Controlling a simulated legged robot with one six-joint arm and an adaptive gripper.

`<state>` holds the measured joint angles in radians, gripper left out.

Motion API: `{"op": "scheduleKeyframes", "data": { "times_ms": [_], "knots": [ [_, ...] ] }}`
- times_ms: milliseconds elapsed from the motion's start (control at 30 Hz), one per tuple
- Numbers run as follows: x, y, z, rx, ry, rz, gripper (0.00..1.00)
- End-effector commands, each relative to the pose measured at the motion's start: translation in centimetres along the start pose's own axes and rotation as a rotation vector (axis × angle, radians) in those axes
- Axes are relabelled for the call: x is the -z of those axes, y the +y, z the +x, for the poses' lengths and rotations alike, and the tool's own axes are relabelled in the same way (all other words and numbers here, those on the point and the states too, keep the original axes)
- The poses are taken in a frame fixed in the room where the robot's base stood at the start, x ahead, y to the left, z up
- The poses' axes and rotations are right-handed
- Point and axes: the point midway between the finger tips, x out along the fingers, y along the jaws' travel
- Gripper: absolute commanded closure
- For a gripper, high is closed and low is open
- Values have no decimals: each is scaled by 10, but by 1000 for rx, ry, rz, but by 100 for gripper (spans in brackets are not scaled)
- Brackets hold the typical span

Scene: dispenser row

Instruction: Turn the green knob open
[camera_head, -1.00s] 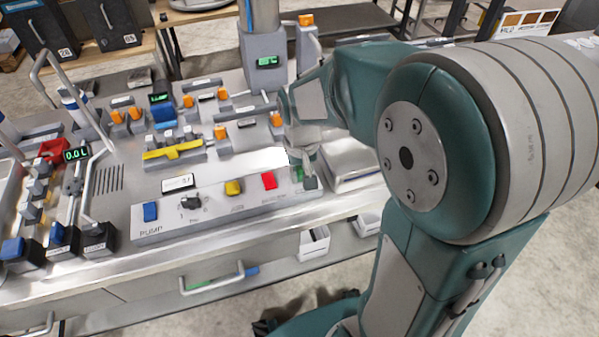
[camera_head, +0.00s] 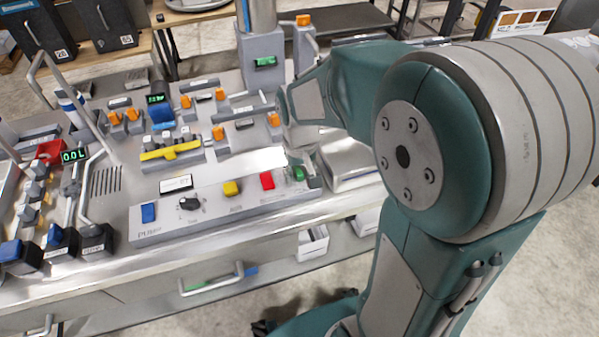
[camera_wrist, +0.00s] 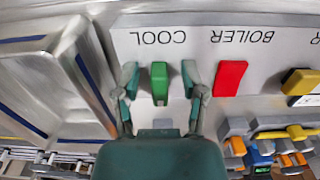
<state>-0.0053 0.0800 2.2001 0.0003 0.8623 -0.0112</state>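The green knob (camera_wrist: 159,83) is on the light panel under the printed word COOL, upside down in the wrist view. It also shows in the head view (camera_head: 299,173) at the right end of the panel. My gripper (camera_wrist: 160,77) is open, with one finger on each side of the green knob. Small gaps show between the knob and both fingers. The knob stands lengthwise between them. My wrist hides part of the panel behind it.
A red knob (camera_wrist: 229,78) marked BOILER sits close beside my gripper. A yellow knob (camera_wrist: 300,82) is farther along. A metal tray (camera_wrist: 92,75) lies on the other side. Orange-handled valves (camera_head: 219,132) stand behind the panel.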

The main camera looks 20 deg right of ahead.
Motion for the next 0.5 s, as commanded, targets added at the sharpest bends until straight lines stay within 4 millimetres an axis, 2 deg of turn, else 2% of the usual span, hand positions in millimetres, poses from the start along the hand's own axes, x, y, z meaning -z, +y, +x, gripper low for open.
{"op": "scheduleKeyframes", "data": {
  "times_ms": [267, 367, 500],
  "knots": [
    [0, 0, -2, 0, 2, 1, 44],
    [1, 0, -11, 0, 3, 1, 44],
    [1, 0, -36, 0, 6, 1, 44]
  ]
}}
